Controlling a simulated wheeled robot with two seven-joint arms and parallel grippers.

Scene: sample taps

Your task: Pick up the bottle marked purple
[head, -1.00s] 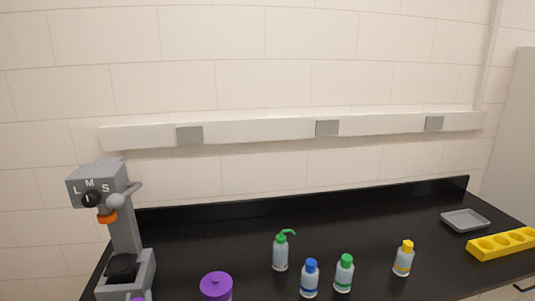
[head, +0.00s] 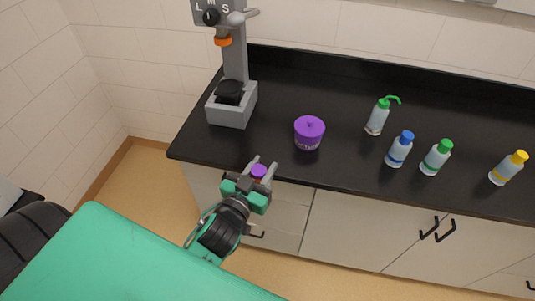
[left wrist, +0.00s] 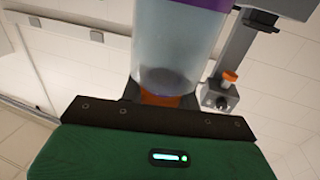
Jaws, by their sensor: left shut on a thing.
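The bottle with the purple cap (head: 259,171) is between the fingers of my left gripper (head: 260,168), near the counter's front edge at the left. The gripper is shut on it. In the left wrist view the bottle (left wrist: 178,50) is a pale, clear body with a purple band at the top of the picture and an orange part low down by the jaw. In the head view the gripper hides most of the bottle's body. My right gripper is not in view.
The grey tap machine (head: 232,105) is behind. A green-spouted bottle (head: 377,118), blue-capped bottle (head: 399,150), green-capped bottle (head: 435,159) and yellow-capped bottle (head: 507,169) stand right.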

